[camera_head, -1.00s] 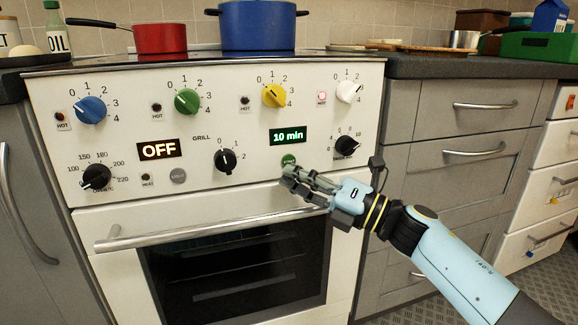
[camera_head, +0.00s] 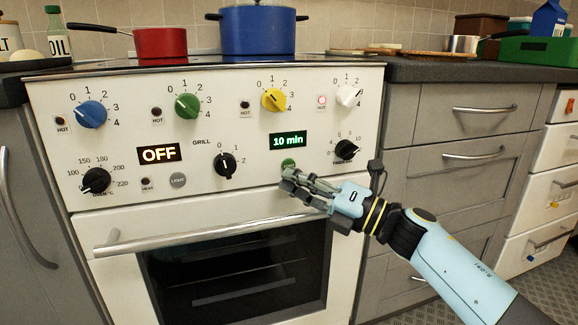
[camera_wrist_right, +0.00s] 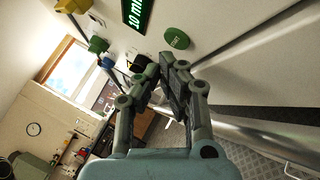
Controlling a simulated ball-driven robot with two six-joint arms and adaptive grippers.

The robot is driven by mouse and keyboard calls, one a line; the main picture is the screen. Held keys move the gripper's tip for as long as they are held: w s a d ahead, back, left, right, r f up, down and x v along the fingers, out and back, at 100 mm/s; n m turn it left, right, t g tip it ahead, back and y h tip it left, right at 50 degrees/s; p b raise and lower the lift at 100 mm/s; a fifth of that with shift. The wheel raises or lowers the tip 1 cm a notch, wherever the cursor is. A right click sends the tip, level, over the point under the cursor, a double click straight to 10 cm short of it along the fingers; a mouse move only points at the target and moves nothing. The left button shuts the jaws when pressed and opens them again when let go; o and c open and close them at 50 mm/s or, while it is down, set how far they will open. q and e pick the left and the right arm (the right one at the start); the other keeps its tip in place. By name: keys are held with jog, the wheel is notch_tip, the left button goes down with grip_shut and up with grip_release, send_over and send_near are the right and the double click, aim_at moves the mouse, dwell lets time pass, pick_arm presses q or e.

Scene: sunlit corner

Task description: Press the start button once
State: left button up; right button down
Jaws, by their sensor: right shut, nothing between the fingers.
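The green start button (camera_head: 288,165) is on the white oven panel, below the display (camera_head: 288,140) that reads 10 min. In the right wrist view the round button (camera_wrist_right: 177,38) shows the word START, just beyond my fingertips. My right gripper (camera_head: 287,180) is shut and empty, its tips just below the button in the head view. In the right wrist view the gripper (camera_wrist_right: 168,58) points toward the panel, with a small gap in the picture between tips and button. I cannot tell how far the tips are from the panel. My left gripper is not in view.
The oven door handle (camera_head: 210,233) runs below the panel. A black knob (camera_head: 346,150) is right of the button, and the grill knob (camera_head: 224,165) is to its left. A red pot (camera_head: 160,43) and a blue pot (camera_head: 257,30) stand on the hob.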

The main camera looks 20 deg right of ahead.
jog(key=shift+w, duration=0.15)
dwell(0.4)
jog(key=shift+w, duration=0.3)
jog(key=shift+w+b, duration=0.3)
dwell(0.5)
jog(key=shift+s, duration=0.1)
jog(key=shift+s+p, duration=0.35)
jog(key=shift+s, duration=0.35)
jog(key=shift+s, duration=0.1)
jog(key=shift+s, duration=0.35)
jog(key=s+p, duration=0.1)
jog(key=s, duration=0.3)
jog(key=shift+p, duration=0.35)
